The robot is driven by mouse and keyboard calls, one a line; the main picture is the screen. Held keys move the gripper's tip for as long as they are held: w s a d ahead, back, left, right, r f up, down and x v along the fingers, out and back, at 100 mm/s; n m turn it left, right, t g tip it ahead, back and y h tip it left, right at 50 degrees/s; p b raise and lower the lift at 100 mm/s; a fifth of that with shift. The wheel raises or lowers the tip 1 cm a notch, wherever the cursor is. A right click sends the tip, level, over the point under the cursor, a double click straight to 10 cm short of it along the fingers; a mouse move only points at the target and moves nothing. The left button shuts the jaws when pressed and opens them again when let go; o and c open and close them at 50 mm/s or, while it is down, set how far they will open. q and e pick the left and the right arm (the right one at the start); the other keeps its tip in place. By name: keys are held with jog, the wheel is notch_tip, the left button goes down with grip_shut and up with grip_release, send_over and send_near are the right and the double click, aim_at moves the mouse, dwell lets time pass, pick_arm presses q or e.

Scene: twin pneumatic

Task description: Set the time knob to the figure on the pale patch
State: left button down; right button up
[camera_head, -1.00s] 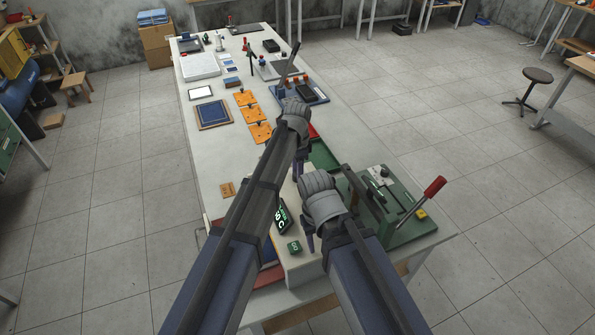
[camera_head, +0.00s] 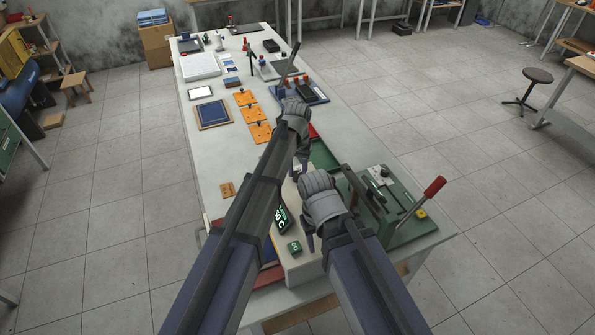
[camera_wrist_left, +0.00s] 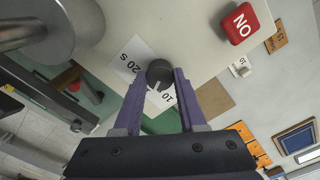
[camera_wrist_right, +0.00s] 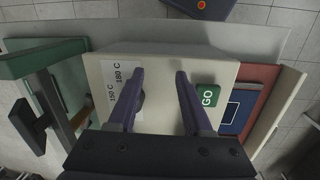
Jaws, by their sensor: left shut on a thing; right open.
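The dark round time knob (camera_wrist_left: 159,73) sits on a white dial label (camera_wrist_left: 128,62) reading "20 S" and "10". My left gripper (camera_wrist_left: 157,80) has its purple fingers on both sides of the knob, shut on it. A pale mark on the knob's rim lies near the 10. A small pale patch (camera_wrist_left: 241,66) bears a figure too small to read surely. In the head view my left gripper (camera_head: 301,165) hides the knob. My right gripper (camera_wrist_right: 160,75) is open and empty over the cream panel; a dark knob (camera_wrist_right: 141,99) is partly hidden behind its left finger.
A red NO button (camera_wrist_left: 241,23) and a brown tag (camera_wrist_left: 276,39) lie near the dial. A green GO button (camera_wrist_right: 208,98) and a label reading 150 C and 180 C (camera_wrist_right: 118,88) flank my right gripper. A green press (camera_head: 385,205) with a red-tipped lever stands at right.

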aim_at(297, 174)
pick_arm(q)
jog(key=n, duration=0.3)
jog(key=shift+n, duration=2.2)
jog(key=shift+c, duration=2.4)
grip_release()
jog(key=shift+r, duration=0.15)
pick_arm(e)
jog(key=shift+r, duration=0.15)
pick_arm(q)
notch_tip(297, 174, up, 8)
jog(key=p, duration=0.8)
jog(key=shift+f, duration=0.2)
pick_arm(e)
notch_tip(297, 174, up, 8)
jog(key=shift+f, duration=0.25)
